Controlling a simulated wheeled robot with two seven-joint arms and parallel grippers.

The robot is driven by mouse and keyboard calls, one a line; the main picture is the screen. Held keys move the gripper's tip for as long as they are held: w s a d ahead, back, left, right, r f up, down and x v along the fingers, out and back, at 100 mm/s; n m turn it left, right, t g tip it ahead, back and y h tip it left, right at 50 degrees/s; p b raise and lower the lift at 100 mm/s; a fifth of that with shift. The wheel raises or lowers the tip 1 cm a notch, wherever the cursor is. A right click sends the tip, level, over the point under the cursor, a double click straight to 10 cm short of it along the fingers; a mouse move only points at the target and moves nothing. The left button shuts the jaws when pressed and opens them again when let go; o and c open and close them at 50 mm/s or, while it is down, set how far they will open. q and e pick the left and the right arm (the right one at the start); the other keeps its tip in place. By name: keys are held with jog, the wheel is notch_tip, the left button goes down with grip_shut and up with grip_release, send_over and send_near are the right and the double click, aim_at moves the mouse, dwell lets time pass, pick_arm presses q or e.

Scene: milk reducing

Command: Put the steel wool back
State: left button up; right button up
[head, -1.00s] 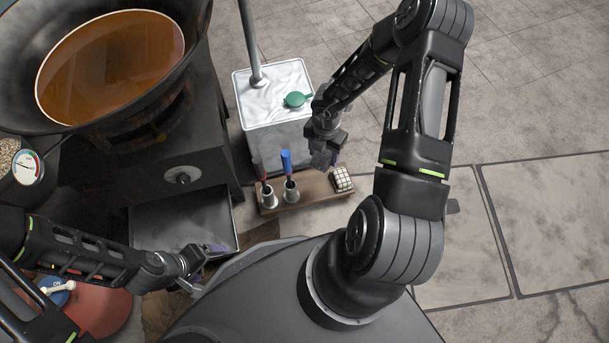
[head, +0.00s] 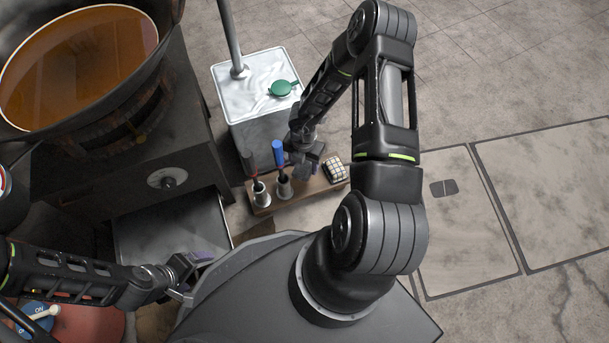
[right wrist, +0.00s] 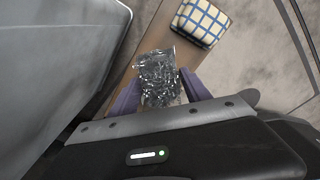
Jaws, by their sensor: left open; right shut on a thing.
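The steel wool (right wrist: 158,78) is a grey, shiny tangle in the right wrist view. My right gripper (right wrist: 160,90) is shut on it, with purple fingers on both sides. In that view the wool is over the wooden board (right wrist: 150,38); I cannot tell whether it touches. In the head view my right gripper (head: 306,168) is over the board (head: 312,187), between the blue-handled brush (head: 278,155) and the checkered cloth pad (head: 335,168); the wool cannot be made out there. My left gripper (head: 190,268) is open at the lower left, near the metal tray (head: 165,235).
Two metal holders (head: 284,188) with brushes stand on the board's left part. A large pan of brown liquid (head: 80,65) on a dark stove is at left. Floor at right is clear.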

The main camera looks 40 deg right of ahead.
aim_at(304, 171)
pick_arm(q)
jog(key=shift+w+f, duration=0.1)
jog(key=shift+f, duration=0.2)
pick_arm(e)
jog(key=shift+f, duration=0.6)
pick_arm(q)
jog(key=shift+w+f+b, duration=0.15)
jog(key=shift+f+b, duration=0.85)
pick_arm(e)
jog(key=shift+f, duration=1.9)
jog(key=shift+f, duration=0.2)
jog(key=o, duration=1.4)
pick_arm(q)
jog(key=shift+f, duration=0.1)
pick_arm(e)
jog(key=shift+o, duration=0.2)
jog(key=shift+r, duration=0.1)
pick_arm(q)
notch_tip(304, 171, up, 7)
jog(key=s+p, duration=0.1)
jog(key=p, duration=0.5)
pick_arm(e)
notch_tip(304, 171, up, 12)
jog(key=shift+r, duration=0.1)
